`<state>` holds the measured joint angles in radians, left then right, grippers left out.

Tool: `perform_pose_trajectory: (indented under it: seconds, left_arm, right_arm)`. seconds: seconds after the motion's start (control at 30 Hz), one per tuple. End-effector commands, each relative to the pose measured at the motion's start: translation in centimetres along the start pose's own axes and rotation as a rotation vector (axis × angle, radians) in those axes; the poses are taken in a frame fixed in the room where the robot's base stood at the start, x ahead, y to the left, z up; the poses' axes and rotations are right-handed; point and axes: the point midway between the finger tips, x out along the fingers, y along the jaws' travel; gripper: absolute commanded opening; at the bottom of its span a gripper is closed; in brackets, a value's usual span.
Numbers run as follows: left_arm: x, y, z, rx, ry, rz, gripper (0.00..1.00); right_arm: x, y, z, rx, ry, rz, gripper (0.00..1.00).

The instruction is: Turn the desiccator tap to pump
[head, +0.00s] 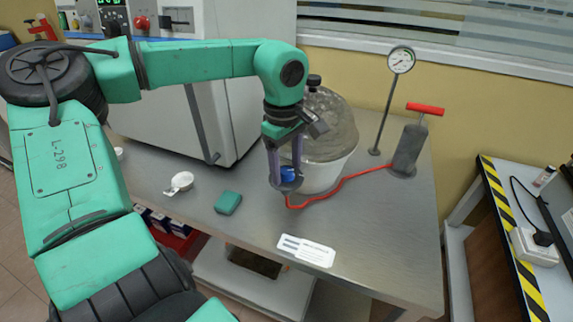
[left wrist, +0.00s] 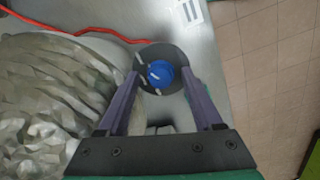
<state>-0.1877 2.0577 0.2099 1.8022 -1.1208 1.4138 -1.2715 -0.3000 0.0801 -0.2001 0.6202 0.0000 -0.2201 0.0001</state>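The desiccator (head: 332,122) is a clear dome with a dark knob on top, over a white base on the grey bench. Its tap is a blue knob (head: 288,175) on a dark round plate, low at the base's left front. In the left wrist view the blue knob (left wrist: 159,72) has a white line on it, and the plate has small pale marks, too small to read. My left gripper (left wrist: 160,76) points down with one purple finger on each side of the knob. Slim gaps seem to show, so it looks open around it. My right gripper is out of view.
A red hose (head: 345,183) runs from near the tap to a hand pump (head: 408,148) with a red handle. A gauge on a stand (head: 400,60) is behind. A green block (head: 228,202), a white dish (head: 180,182) and a label card (head: 306,250) lie on the bench (head: 385,230).

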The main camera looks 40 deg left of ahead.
Motion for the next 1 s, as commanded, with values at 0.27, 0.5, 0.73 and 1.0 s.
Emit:
perform_pose_trajectory:
  seconds: [0.27,0.5,0.73,1.0]
  left_arm:
    - [-1.6,0.0,0.0,-0.001,0.002,0.001,0.67]
    - [-8.6,0.1,0.0,-0.002,0.003,0.003,0.67]
    - [-13.8,0.0,-0.1,-0.001,0.002,0.0,0.67]
    - [-14.6,0.0,0.0,0.001,-0.001,-0.001,0.67]
  right_arm:
    - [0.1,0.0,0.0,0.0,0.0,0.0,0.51]
    - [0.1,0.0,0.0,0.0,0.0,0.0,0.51]
    - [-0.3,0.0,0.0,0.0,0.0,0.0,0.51]
    - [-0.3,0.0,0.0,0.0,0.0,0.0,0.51]
